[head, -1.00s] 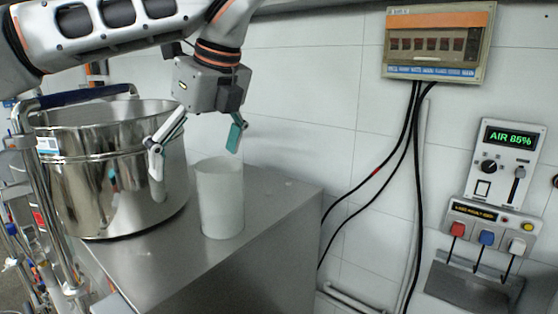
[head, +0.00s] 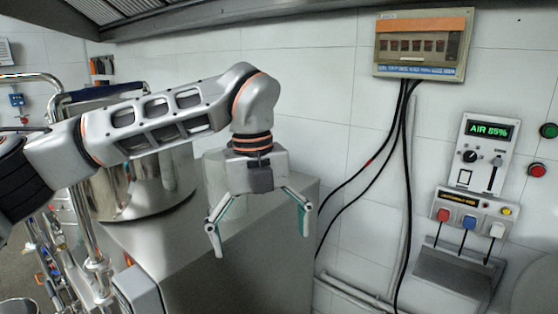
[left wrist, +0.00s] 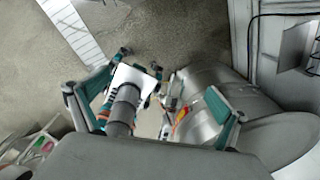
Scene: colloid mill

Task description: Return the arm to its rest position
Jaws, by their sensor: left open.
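My left arm reaches in from the left in the head view, bent at the elbow. My left gripper (head: 262,238) hangs from it, pointing down with its fingers spread wide and nothing between them. It appears in front of the steel cabinet (head: 160,245), to the right of the steel pot (head: 125,200). In the left wrist view, its two teal-lined fingers (left wrist: 150,108) are also apart. The white cup is not visible now, probably hidden behind the gripper. My right gripper is not seen.
The arm covers much of the pot. A breaker box (head: 422,42) and a control panel (head: 480,150) are on the tiled wall, with black cables (head: 385,140) hanging down.

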